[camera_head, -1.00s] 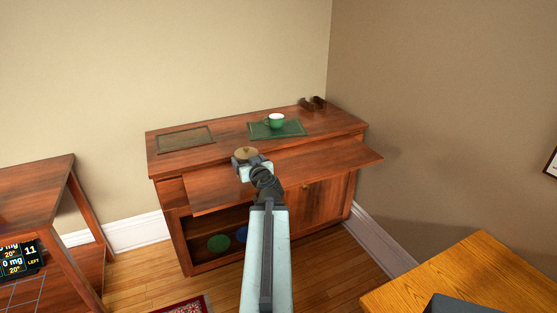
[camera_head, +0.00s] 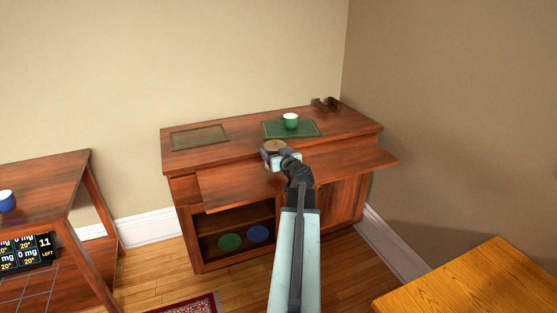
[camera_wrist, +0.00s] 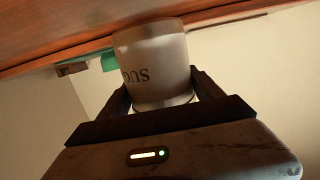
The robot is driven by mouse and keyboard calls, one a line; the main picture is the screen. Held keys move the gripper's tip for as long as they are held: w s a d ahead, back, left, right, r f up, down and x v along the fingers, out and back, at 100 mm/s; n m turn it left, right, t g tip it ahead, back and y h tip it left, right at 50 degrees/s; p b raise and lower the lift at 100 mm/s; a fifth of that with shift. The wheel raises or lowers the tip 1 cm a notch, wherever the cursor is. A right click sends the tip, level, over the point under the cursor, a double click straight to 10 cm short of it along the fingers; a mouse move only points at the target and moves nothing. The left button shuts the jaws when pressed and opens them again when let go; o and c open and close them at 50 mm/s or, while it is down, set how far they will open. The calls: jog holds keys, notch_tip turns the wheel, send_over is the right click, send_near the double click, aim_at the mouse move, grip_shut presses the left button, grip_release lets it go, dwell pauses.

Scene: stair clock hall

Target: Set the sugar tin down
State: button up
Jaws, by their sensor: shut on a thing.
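My gripper (camera_head: 281,158) is shut on a pale tin with a brown lid (camera_head: 274,146), taken to be the sugar tin. In the head view it is over the pulled-out board (camera_head: 340,168) at the front of the sideboard. In the wrist view the tin (camera_wrist: 152,55) sits between both fingers, with part of a dark word showing; I cannot tell the whole word. Whether its base touches the board is hidden.
On the sideboard top are a bare brown mat (camera_head: 200,138), a green mat (camera_head: 310,130) bearing a green cup (camera_head: 290,121), and a dark wooden holder (camera_head: 325,103). Green (camera_head: 229,241) and blue (camera_head: 258,234) discs stand in the open shelf below. A wooden table (camera_head: 460,280) is at right.

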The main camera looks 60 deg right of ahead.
notch_tip(320, 180, down, 4)
jog(key=b, duration=0.3)
jog(key=shift+b, duration=0.3)
jog(key=shift+r, duration=0.25)
jog(key=shift+f, duration=0.15)
jog(key=o, duration=1.9)
jog(key=shift+o, duration=0.2)
